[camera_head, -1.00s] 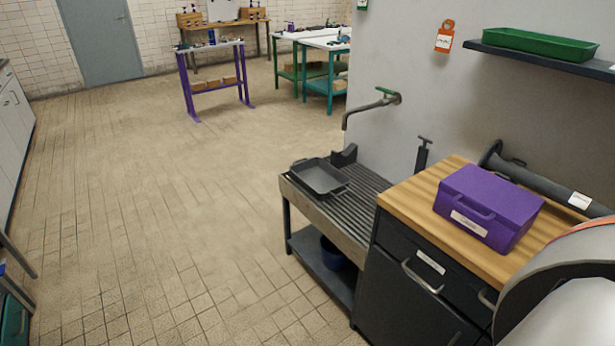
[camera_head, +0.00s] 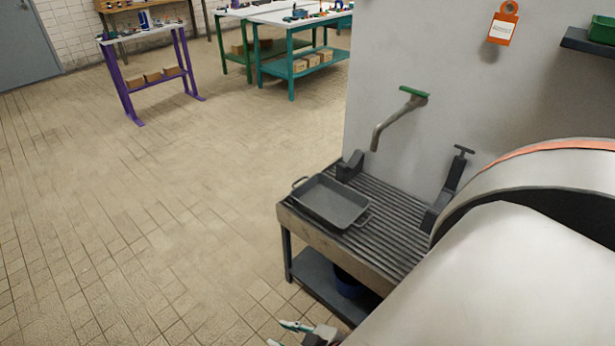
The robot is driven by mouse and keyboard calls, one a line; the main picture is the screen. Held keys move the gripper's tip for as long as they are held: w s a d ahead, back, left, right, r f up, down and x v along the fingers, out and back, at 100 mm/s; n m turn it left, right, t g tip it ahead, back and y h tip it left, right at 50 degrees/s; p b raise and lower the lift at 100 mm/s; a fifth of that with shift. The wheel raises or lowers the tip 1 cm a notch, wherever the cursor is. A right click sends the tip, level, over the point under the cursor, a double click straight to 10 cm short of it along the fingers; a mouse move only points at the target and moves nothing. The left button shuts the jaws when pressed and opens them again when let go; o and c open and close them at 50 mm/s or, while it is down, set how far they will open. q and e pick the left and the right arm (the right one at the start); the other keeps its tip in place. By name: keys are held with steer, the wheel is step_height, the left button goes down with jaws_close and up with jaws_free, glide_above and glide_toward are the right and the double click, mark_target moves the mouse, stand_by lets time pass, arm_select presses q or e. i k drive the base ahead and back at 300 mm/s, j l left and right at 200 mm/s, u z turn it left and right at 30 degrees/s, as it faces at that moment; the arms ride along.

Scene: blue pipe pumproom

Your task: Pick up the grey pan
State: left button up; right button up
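The grey pan (camera_head: 334,202) is a shallow rectangular pan with a small handle at each end. It rests upright and empty on the ribbed metal drain table (camera_head: 398,232), near its far left end. My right gripper (camera_head: 278,333) is at the bottom edge of the head view, in front of the drain table and well apart from the pan. Its two fingertips show apart with nothing seen between them; part of it is cut off by the frame. My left gripper is not in view.
A dark bracket (camera_head: 350,166) stands just behind the pan. A wall tap (camera_head: 396,118) reaches out above the table. A dark upright tool (camera_head: 448,190) stands to the right. A blue bucket (camera_head: 348,284) sits on the lower shelf. The tiled floor at left is clear.

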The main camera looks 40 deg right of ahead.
mark_target(337, 206)
steer(key=i, duration=1.5)
steer(key=i+j+z, duration=0.2)
steer(key=i, duration=0.4)
steer(key=i+z, duration=0.25)
steer(key=i, duration=0.35)
steer(key=z, duration=3.2)
steer(key=i+z, duration=0.3)
steer(key=i, duration=0.1)
